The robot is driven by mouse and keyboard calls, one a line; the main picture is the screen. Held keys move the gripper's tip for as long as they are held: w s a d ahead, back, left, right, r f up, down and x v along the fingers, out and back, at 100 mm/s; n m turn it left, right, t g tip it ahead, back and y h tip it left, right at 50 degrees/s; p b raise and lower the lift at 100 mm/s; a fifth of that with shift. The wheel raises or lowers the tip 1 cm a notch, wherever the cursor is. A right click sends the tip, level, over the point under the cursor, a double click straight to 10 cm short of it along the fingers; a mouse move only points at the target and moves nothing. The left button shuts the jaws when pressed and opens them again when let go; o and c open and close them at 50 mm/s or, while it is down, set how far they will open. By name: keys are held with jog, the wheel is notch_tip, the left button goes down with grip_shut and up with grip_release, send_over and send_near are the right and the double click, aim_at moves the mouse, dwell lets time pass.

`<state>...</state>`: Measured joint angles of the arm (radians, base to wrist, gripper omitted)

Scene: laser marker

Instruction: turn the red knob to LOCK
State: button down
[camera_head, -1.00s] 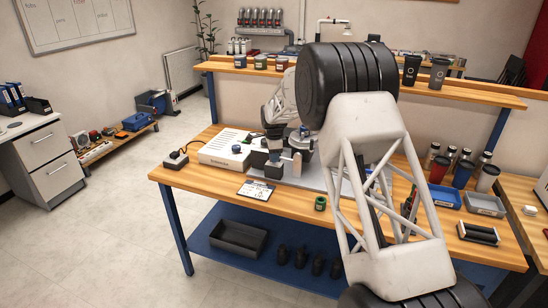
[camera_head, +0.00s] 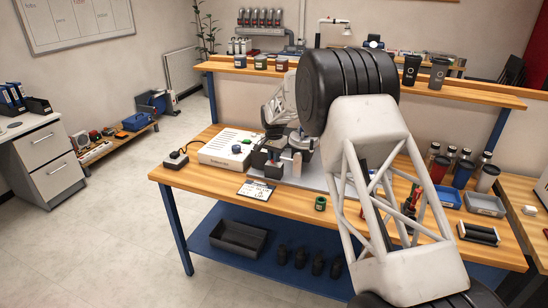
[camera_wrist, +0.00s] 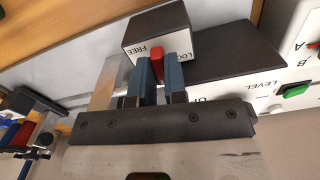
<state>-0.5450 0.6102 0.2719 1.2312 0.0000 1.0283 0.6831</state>
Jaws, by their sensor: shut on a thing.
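The red knob (camera_wrist: 156,62) shows in the wrist view as a narrow red bar on the labelled face of a dark-topped block (camera_wrist: 158,28). FREE is printed to its left and LOCK to its right, partly covered. My gripper (camera_wrist: 160,78) is shut on the knob, with one blue-grey finger on each side. The fingers hide much of the knob, so its exact angle is hard to tell. In the head view, the knob and fingertips are too small to make out clearly among the dark parts on the bench.
A printed card (camera_head: 256,189) lies in front. A green roll (camera_head: 320,203), trays (camera_head: 484,204) and bottles stand to the right.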

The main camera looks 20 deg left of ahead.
jog(key=shift+n, duration=0.8)
jog(key=c, duration=1.4)
grip_release()
jog(key=shift+c, duration=0.2)
jog(key=shift+r, duration=0.15)
jog(key=shift+r, duration=3.8)
notch_tip(320, 180, up, 7)
